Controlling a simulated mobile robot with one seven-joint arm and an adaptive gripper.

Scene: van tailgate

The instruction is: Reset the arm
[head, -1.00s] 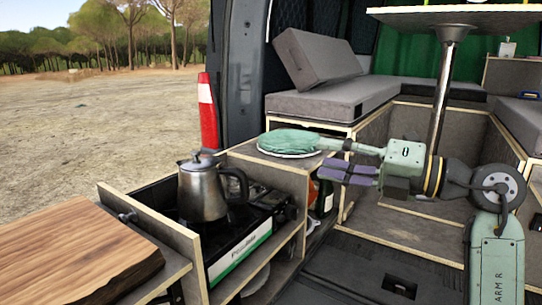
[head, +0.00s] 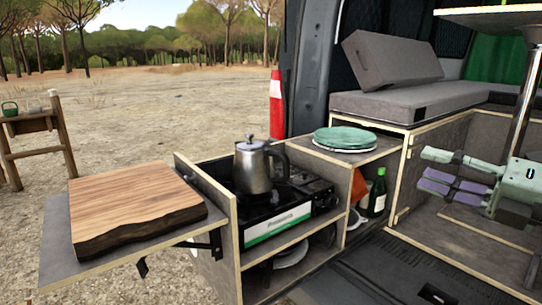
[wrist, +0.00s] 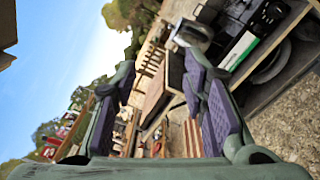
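My gripper (head: 428,169) is at the right side of the head view, beside the van's rear opening and right of the kitchen unit. In the wrist view my gripper (wrist: 156,62) shows two fingers with purple pads, spread apart with nothing between them. The gripper touches nothing that I can see. Most of my arm is outside the head view.
A kettle (head: 253,168) stands on a camping stove (head: 279,217). Green plates (head: 345,137) lie on the cabinet. A cutting board (head: 133,208) rests on the fold-out shelf (head: 57,243). A small table (head: 36,126) stands outside at the left. Grey cushions (head: 390,62) fill the bench.

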